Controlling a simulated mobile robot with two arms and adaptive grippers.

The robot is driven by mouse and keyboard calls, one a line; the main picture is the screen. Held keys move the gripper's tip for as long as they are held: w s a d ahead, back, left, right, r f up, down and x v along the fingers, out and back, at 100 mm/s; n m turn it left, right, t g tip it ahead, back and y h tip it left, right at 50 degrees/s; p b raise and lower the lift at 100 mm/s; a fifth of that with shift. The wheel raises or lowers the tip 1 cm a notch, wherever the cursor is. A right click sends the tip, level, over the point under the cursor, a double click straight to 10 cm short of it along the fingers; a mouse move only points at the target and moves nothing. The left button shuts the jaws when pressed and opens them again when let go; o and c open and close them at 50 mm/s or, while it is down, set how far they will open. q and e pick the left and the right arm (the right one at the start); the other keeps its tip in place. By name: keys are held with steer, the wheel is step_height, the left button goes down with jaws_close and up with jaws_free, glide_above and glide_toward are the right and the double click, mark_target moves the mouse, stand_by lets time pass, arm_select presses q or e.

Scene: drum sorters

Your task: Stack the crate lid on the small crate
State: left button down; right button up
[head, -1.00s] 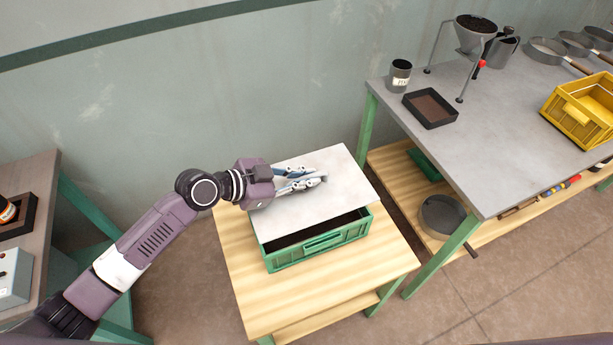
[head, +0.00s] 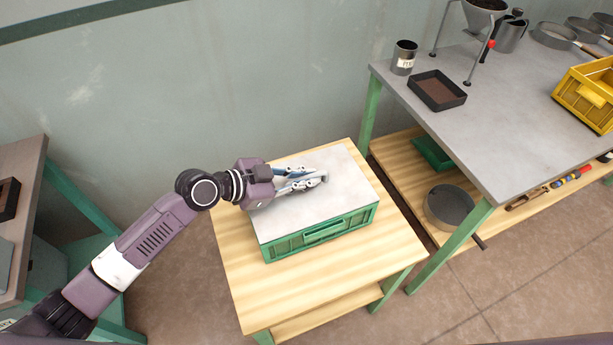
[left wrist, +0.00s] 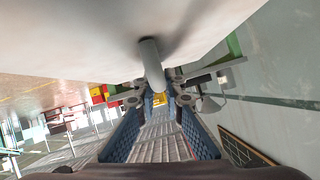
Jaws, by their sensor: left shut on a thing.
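The crate lid (head: 330,196) is a flat pale grey panel. In the head view it lies over the top of the small green crate (head: 323,234), level with its rim and covering the opening; I see no gap along the front. The crate stands on a low wooden table. My left gripper (head: 322,181) is above the lid, reaching in from the left, shut on the lid's handle. In the left wrist view the lid's pale face (left wrist: 75,40) fills the top and its grey handle (left wrist: 151,66) sits between the fingers. My right gripper is not in view.
The wooden table (head: 240,292) has bare surface in front of the crate. To the right a grey workbench (head: 470,140) holds a black tray (head: 437,91), a labelled can (head: 404,58) and a yellow crate (head: 590,95). Another bench (head: 22,200) stands at the left.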

arm_select(q)
steer(key=shift+f, duration=0.1)
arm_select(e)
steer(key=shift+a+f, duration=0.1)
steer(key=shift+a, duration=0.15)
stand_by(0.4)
arm_select(q)
steer(key=shift+f+b, duration=0.35)
steer(key=shift+b, duration=0.2)
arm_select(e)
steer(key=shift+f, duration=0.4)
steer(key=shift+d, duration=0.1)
arm_select(q)
steer(key=c, duration=2)
jaws_free()
steer(key=shift+o, duration=0.2)
steer(key=shift+s+a, duration=0.1)
steer(key=v, duration=0.6)
steer(key=shift+s+a+r, duration=0.15)
steer(key=shift+s+a, duration=0.05)
steer(key=shift+a, duration=0.1)
steer(key=shift+s+a+r, duration=0.2)
steer(key=shift+a+r, duration=0.1)
steer(key=shift+a, duration=0.1)
